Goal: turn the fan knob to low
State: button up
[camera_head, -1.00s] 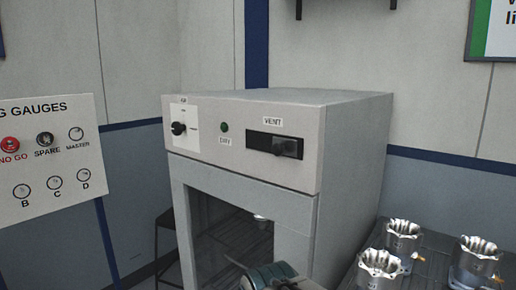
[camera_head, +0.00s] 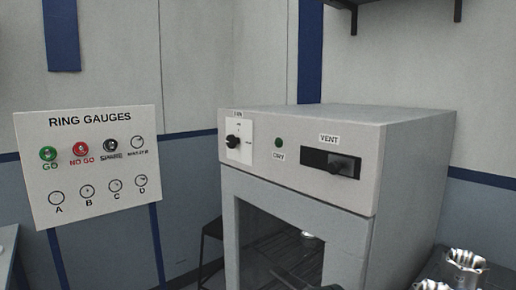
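The fan knob (camera_head: 232,142) is a small black knob on a white label plate (camera_head: 246,152) at the upper left of the grey cabinet's front (camera_head: 300,158). The print around the knob is too small to read for certain, and I cannot tell which mark the knob points to. Nothing touches the knob. My gripper cannot be made out in this view; only a dark shape shows at the bottom edge, in front of the cabinet's window.
Right of the knob are a green DRY button (camera_head: 278,143) and a black VENT slider (camera_head: 330,163). A RING GAUGES board (camera_head: 95,165) hangs at the left. Machined housings (camera_head: 465,268) stand at the lower right. A dark shelf (camera_head: 400,8) is above.

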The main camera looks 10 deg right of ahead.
aim_at(231, 141)
jog(key=u, duration=0.4)
jog(key=k, duration=0.55)
jog(key=u, duration=1.3)
jog(key=i, duration=1.2)
jog(key=z, duration=0.9)
jog(key=i, duration=0.6)
jog(key=z, duration=0.6)
